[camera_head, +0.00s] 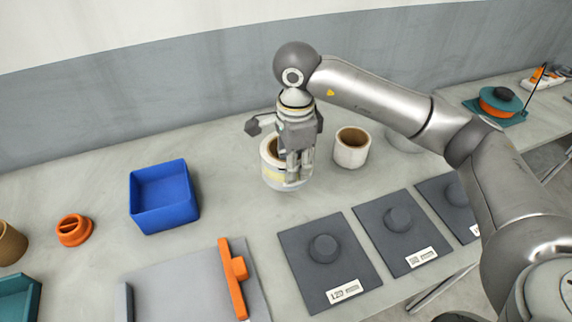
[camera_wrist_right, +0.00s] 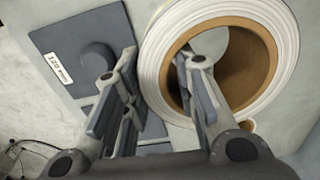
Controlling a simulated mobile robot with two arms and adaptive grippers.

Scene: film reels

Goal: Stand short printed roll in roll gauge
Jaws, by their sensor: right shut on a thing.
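My right gripper (camera_head: 293,180) is shut on the wall of a white roll (camera_head: 269,175) with a yellow printed band and a brown core. In the right wrist view one finger of the gripper (camera_wrist_right: 157,62) is inside the core and the other is outside the roll (camera_wrist_right: 285,50). The roll is upright; I cannot tell whether it touches the table. A grey plate (camera_head: 185,290) with an orange bar (camera_head: 234,280) and a dark end block, probably the roll gauge, lies at front left. My left gripper is not in view.
A second white roll (camera_head: 351,150) stands right of the held one. Dark plates with round hubs (camera_head: 325,248) and number labels lie in front. A blue bin (camera_head: 164,220), an orange ring (camera_head: 74,230) and a teal tray (camera_head: 18,298) are left. Bare table surrounds the blue bin.

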